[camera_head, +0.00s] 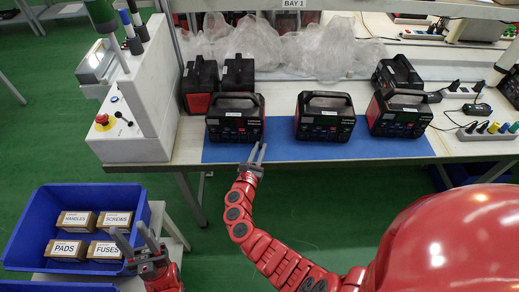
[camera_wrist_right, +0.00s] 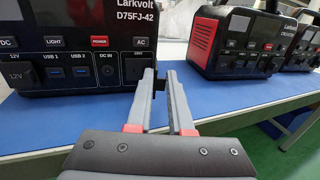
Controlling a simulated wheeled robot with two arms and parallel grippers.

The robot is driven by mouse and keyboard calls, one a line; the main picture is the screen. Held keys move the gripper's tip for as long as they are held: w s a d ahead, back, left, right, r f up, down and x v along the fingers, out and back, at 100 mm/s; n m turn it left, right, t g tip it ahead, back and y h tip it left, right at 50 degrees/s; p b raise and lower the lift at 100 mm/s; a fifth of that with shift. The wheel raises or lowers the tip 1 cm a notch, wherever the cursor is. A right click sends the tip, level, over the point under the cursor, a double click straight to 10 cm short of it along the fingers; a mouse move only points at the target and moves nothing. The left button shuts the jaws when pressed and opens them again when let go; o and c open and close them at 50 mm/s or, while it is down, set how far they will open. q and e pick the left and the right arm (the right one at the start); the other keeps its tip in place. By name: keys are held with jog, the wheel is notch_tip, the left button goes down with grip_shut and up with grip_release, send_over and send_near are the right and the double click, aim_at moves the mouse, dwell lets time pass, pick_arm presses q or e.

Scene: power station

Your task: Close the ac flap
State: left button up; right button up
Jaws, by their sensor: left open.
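The left power station (camera_head: 235,120) stands upright on the blue mat, its front facing me. In the right wrist view its front panel (camera_wrist_right: 70,58) shows an AC button (camera_wrist_right: 140,43) with a dark socket (camera_wrist_right: 137,68) below. A small black piece (camera_wrist_right: 160,84), perhaps the AC flap, shows between my right fingertips beside the socket; I cannot tell whether they touch it. My right gripper (camera_head: 258,151) has its fingers apart, just in front of that station's lower right; it also shows in the wrist view (camera_wrist_right: 161,78).
Two more power stations (camera_head: 325,118) (camera_head: 400,114) stand to the right on the blue mat (camera_head: 280,150). A white control box with a red button (camera_head: 102,119) is at left. The blue bin (camera_head: 30,215) holds labelled boxes. Power strips (camera_head: 487,134) lie at right.

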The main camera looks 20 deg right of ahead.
grip_shut()
